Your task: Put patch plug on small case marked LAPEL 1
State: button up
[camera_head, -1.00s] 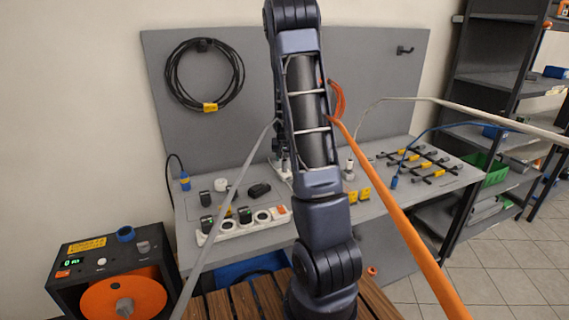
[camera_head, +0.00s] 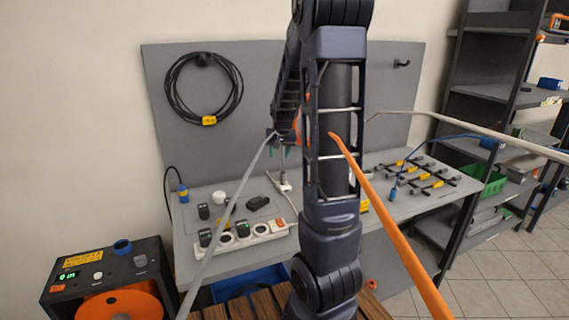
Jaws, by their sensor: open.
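A blue plug (camera_head: 183,193) on a black cord is at the bench's left end, and another blue plug (camera_head: 393,193) on a blue cord is at the right. I cannot tell which is the patch plug. Small dark cases (camera_head: 203,211) stand left of the gripper; their markings are too small to read, so LAPEL 1 cannot be picked out.
A white power strip (camera_head: 262,231) with dark blocks lies along the bench front. A white round piece (camera_head: 218,198) is behind it. Dark rods with yellow tags (camera_head: 432,184) cover the right end. An orange-reel box (camera_head: 122,292) stands front left. Taut grey and orange lines cross the view.

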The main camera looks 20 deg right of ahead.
jog(key=s+a+r+n, duration=0.1)
jog(key=s+a+r, duration=0.2)
jog(key=s, duration=0.7)
jog(key=s+a+r+n, duration=0.1)
jog(key=s+a+r, duration=0.3)
jog(key=s, duration=0.6)
jog(key=s+a+r+n, duration=0.1)
jog(key=s+a+r, duration=0.2)
jog(key=s, duration=0.7)
jog(key=shift+s+a+r+n+y, duration=0.25)
jog(key=shift+r+n+y, duration=0.15)
jog(key=shift+r, duration=0.2)
